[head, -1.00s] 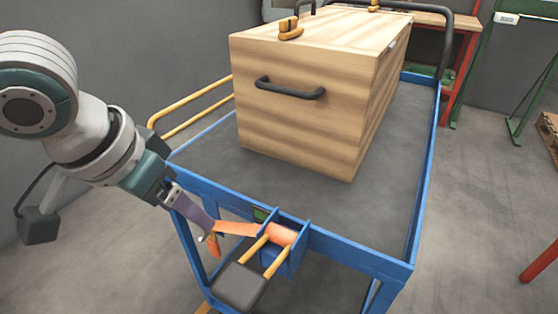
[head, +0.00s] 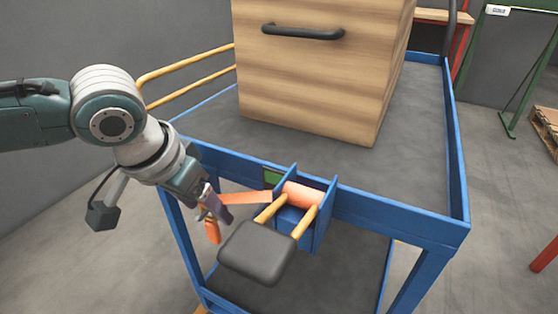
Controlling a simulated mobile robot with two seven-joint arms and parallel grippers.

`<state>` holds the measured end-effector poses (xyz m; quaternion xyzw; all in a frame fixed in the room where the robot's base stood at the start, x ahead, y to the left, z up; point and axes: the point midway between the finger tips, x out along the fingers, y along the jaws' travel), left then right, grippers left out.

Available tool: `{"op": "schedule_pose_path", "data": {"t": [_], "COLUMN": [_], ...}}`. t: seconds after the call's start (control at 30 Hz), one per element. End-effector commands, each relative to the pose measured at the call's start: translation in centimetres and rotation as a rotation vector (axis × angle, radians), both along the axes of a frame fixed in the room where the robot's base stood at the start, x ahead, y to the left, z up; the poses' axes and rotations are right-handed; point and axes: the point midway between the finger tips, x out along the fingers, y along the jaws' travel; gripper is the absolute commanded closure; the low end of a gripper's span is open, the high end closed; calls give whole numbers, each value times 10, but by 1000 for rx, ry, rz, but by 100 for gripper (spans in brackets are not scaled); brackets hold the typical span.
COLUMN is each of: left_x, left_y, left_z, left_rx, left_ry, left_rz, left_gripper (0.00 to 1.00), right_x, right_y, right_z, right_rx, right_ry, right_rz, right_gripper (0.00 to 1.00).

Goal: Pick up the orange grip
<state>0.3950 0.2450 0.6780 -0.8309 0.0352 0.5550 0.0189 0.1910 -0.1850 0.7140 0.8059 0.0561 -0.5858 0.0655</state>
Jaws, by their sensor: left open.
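The orange grip (head: 303,194), a short rounded cylinder, sits in the blue holder (head: 325,222) on the cart's near edge. Two yellow-tan bars run from it to a dark padded block (head: 257,252). A flat orange strip (head: 247,197) lies left of the holder, and an orange piece (head: 211,230) hangs below its left end; I cannot tell whether they join the grip. My left gripper (head: 219,210) is open, with a purple finger over the strip's left end, left of and apart from the orange cylinder. Its other finger is hard to make out. My right gripper is out of view.
The blue cart (head: 405,222) carries a large wooden box (head: 310,80) with a black handle. Yellow rails (head: 190,65) stand at the cart's left. A small green patch (head: 271,176) shows beside the holder.

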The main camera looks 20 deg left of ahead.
Motion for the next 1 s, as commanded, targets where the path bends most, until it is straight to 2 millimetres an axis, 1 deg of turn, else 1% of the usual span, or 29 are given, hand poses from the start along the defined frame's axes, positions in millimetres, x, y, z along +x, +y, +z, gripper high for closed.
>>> {"op": "schedule_pose_path", "data": {"t": [0.03,0.27,0.9,0.93,1.0], "left_x": [1,1,1,1,1], "left_y": [0,0,0,0,0], "left_z": [-4,-3,-3,-3,-3], "left_rx": [0,0,1,1,1], "left_ry": [0,0,1,1,1], "left_rz": [0,-1,-1,-1,-1], "left_gripper": [25,26,98,100,100], "right_x": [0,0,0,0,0], "right_y": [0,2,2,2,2], "right_z": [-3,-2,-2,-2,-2], "right_rx": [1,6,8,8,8], "right_ry": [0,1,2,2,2], "right_rz": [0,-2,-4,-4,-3], "right_gripper": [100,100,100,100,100]}}
